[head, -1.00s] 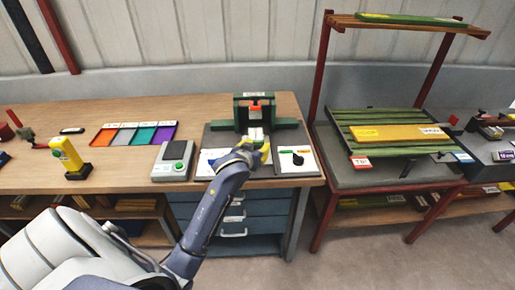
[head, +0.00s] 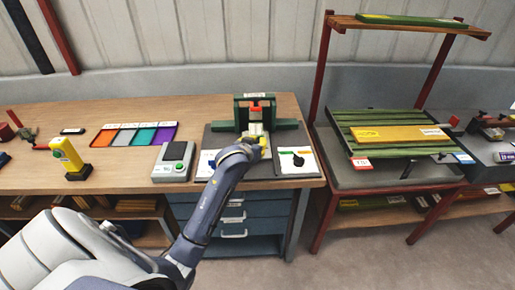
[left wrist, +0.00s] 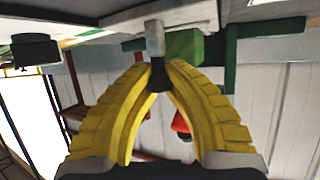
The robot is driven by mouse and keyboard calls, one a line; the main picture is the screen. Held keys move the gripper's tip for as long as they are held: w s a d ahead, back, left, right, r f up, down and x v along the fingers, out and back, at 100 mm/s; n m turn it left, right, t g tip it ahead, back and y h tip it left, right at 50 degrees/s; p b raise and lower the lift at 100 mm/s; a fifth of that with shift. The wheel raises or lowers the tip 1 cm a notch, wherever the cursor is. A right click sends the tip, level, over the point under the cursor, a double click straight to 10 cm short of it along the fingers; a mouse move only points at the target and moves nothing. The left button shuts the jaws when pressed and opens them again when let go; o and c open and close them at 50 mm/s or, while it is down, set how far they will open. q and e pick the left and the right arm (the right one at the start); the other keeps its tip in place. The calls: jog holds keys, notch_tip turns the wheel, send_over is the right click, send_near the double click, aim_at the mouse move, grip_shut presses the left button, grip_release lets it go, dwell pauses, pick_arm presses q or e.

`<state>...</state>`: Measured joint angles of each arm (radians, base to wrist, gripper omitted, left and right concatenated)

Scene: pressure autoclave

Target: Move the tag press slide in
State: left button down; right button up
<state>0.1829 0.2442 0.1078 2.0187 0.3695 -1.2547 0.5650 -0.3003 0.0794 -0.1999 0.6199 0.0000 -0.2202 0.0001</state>
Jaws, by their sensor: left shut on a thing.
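The tag press (head: 240,116) is a dark green frame with a red part (head: 256,109), at the back of a dark mat on the bench. A pale yellowish slide piece (head: 255,130) shows in front of it, partly hidden by my arm. My left gripper (head: 257,147) is at the front of the slide, its yellow fingers partly hidden. In the left wrist view, the yellow fingertips (left wrist: 159,76) are shut on a small dark knob below a grey bar (left wrist: 154,38). A green block (left wrist: 185,46) is beside that bar. My right gripper is in neither view.
A grey box with a green button (head: 175,161) stands left of the press. A dial panel (head: 296,161) is close on the right. A coloured tray (head: 131,135) and a yellow upright device (head: 66,157) are farther left. A red-framed rack (head: 318,75) stands right.

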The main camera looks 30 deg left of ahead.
pick_arm(q)
jog(key=shift+w+a+r, duration=0.2)
jog(key=shift+w+r, duration=0.05)
jog(key=shift+r, duration=0.35)
jog(key=c, duration=1.8)
grip_release()
jog(key=o, duration=0.6)
jog(key=shift+s+d+f, duration=0.1)
jog(key=shift+f, duration=0.15)
jog(key=shift+v, duration=6)
jog(key=shift+s+f, duration=0.1)
jog(key=shift+f, duration=0.05)
